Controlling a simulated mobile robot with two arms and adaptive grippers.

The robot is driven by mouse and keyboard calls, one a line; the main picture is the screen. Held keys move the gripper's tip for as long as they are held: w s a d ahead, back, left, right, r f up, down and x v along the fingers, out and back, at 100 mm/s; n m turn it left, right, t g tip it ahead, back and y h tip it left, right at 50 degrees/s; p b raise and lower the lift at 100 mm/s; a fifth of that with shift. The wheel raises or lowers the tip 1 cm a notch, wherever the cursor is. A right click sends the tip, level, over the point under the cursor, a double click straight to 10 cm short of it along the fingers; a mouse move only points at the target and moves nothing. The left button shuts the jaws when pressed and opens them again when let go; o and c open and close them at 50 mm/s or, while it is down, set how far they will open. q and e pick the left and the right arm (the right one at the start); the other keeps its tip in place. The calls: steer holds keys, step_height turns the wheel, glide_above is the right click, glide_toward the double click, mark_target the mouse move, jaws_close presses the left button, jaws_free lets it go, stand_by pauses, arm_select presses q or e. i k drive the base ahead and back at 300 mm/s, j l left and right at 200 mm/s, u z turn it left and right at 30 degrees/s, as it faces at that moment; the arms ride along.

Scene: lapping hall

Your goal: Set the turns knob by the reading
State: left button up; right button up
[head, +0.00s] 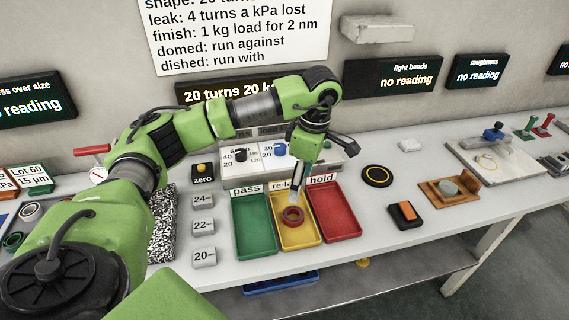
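The turns knob (240,155) is a small dark knob on the white control box, beside a scale with 20 and 40; its exact pointing is too small to tell. The other displays, light bands (393,77), roughness (478,71) and the over-size one (36,101), show no reading. My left gripper (297,190) points down over the yellow tray; its finger opening is unclear. My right gripper is out of view.
A wall sign (240,25) lists rules. Blocks marked 24, 22 and 20 stand left. The bench front is clear.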

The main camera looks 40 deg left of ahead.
mark_target(241, 155)
steer(key=u, duration=1.45)
